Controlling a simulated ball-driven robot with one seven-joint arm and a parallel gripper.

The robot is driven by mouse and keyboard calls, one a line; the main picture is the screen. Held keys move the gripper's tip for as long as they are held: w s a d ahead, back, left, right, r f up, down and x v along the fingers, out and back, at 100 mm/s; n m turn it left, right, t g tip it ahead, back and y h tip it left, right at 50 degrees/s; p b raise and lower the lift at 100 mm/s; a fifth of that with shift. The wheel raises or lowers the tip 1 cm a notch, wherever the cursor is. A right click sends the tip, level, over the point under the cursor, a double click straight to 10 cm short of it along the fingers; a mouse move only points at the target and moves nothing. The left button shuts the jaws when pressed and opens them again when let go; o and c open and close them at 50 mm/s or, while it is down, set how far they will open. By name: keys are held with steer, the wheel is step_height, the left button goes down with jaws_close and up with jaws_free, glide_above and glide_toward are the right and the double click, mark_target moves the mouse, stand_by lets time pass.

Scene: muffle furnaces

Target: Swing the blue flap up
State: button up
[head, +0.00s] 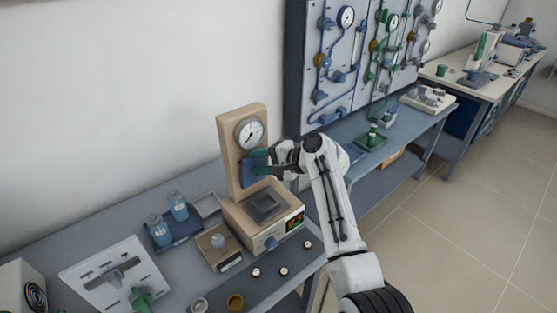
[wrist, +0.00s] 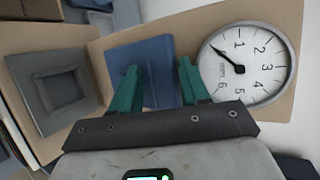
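The blue flap (head: 249,173) is on the front of a beige upright panel (head: 229,150), just below a round dial gauge (head: 249,132). It looks down flat against the panel. My gripper (head: 257,161) is at the flap's upper right part and hides some of it. In the wrist view, the green fingers of my gripper (wrist: 160,88) are apart, with the flap (wrist: 150,60) showing between and beyond them. I cannot tell whether the fingertips touch the flap. The gauge also shows in the wrist view (wrist: 247,64), right of the fingers.
Below the panel is a beige base with a dark square tray (head: 266,206) and a small display (head: 294,220). A pipe-and-valve board (head: 345,60) rises behind on the right.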

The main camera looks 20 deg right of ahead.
steer(key=v, duration=1)
steer(key=shift+s+d+b, duration=0.2)
steer(key=shift+d+b, duration=0.05)
steer(key=shift+b, duration=0.05)
steer(key=shift+r, duration=0.15)
steer(key=s+f+n+g+h, duration=0.5)
steer(key=s+f, duration=1.3)
steer(key=s, duration=0.1)
steer(key=s+d+f+n+g+h, duration=0.1)
steer(key=s+n+g+h, duration=0.1)
steer(key=s, duration=1)
steer(key=s+d+f+n+g+h, duration=0.2)
steer(key=s+n, duration=0.1)
steer(key=s, duration=1)
steer(key=shift+f+n, duration=0.3)
steer(key=shift+n, duration=0.1)
